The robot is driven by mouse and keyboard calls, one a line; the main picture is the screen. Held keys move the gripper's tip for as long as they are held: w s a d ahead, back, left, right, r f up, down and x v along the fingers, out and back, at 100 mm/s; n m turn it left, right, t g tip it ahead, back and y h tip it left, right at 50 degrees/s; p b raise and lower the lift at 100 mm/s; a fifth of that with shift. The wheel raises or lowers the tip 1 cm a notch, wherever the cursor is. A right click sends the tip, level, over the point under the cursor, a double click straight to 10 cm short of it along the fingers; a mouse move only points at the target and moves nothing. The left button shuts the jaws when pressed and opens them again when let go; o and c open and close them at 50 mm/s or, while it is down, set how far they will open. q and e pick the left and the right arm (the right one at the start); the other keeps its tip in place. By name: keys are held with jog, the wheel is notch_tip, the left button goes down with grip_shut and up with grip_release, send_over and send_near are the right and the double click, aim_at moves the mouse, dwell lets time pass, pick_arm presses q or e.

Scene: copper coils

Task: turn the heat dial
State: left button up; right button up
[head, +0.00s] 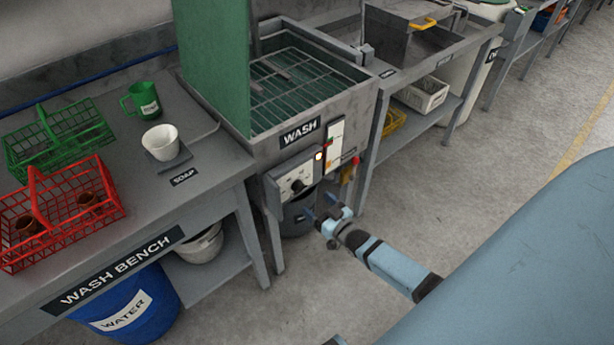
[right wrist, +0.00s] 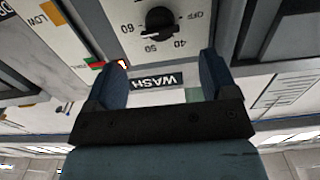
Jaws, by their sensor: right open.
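The heat dial (head: 297,185) is a round black knob on a pale panel on the front of the wash unit (head: 262,146). In the right wrist view the dial (right wrist: 160,23) shows near the top edge, with OFF, 40, 50 and 60 printed around it. My right gripper (head: 319,214) is open and empty, in front of and below the panel, to the dial's right in the head view. In the right wrist view its two blue fingers (right wrist: 162,78) stand apart, with the dial beyond them, untouched.
A lit orange indicator (head: 318,156) and a level strip (head: 335,142) sit right of the dial. A dark bucket (head: 297,217) stands under the unit. The wash bench (head: 215,158) at left holds red (head: 62,190) and green baskets. Open floor lies to the right.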

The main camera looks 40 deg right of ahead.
jog(key=s, duration=0.6)
jog(key=shift+d, duration=0.25)
jog(key=shift+w, duration=0.1)
